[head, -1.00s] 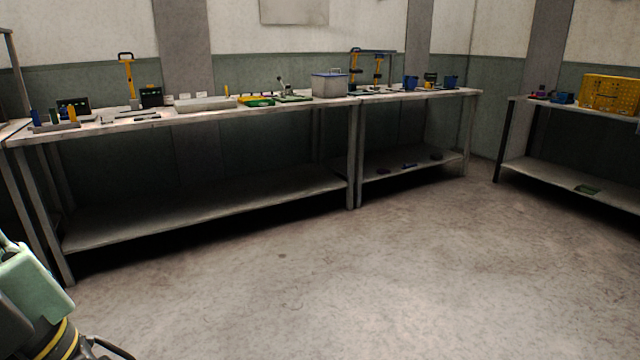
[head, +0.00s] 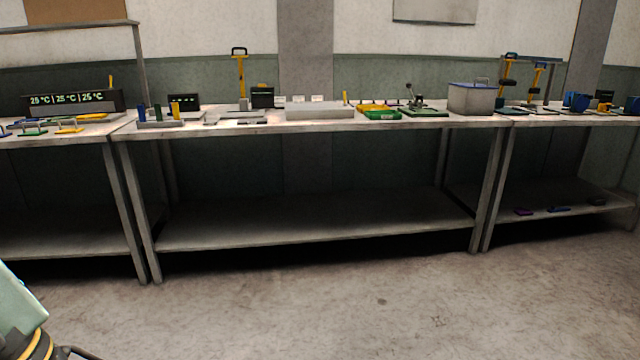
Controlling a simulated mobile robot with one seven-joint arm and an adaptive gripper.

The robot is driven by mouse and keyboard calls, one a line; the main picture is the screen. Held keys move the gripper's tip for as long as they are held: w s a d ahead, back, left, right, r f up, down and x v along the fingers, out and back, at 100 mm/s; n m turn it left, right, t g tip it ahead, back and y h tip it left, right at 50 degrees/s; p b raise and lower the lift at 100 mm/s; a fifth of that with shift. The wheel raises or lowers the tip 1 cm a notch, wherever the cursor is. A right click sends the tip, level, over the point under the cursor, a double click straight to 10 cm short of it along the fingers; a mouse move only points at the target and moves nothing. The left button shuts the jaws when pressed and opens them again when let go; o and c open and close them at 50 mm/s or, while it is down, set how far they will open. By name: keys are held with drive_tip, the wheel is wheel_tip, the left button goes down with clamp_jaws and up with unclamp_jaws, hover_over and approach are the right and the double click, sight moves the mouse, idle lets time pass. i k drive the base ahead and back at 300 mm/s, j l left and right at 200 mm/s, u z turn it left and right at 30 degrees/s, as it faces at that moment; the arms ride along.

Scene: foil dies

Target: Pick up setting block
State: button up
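I cannot tell for certain which thing is the setting block. On the middle bench (head: 330,127), a low grey base (head: 160,124) at the left end carries upright blue, green and yellow pieces. A long pale grey block (head: 320,112) lies flat near the bench's middle. Small pale cards stand behind it. All of these are far off across the floor. Part of my arm shows at the lower left edge, pale green with yellow bands. My gripper is not in view.
A green tray (head: 380,114), a lever device (head: 416,104) and a grey lidded box (head: 471,98) stand right of the long block. A display (head: 72,102) sits on the left bench. The floor (head: 380,310) before the benches is clear.

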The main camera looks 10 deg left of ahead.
sight(210, 122)
drive_tip(key=i+u, duration=0.45)
drive_tip(key=i, duration=0.15)
drive_tip(key=i+l+u, duration=0.25)
drive_tip(key=i+u, duration=0.15)
drive_tip(key=i, duration=0.15)
drive_tip(key=i+l+u, duration=0.2)
drive_tip(key=i+l, duration=0.15)
drive_tip(key=i, duration=0.15)
drive_tip(key=i+l, duration=0.1)
drive_tip(key=i, duration=0.7)
drive_tip(key=i+l+u, duration=0.1)
drive_tip(key=i, duration=0.7)
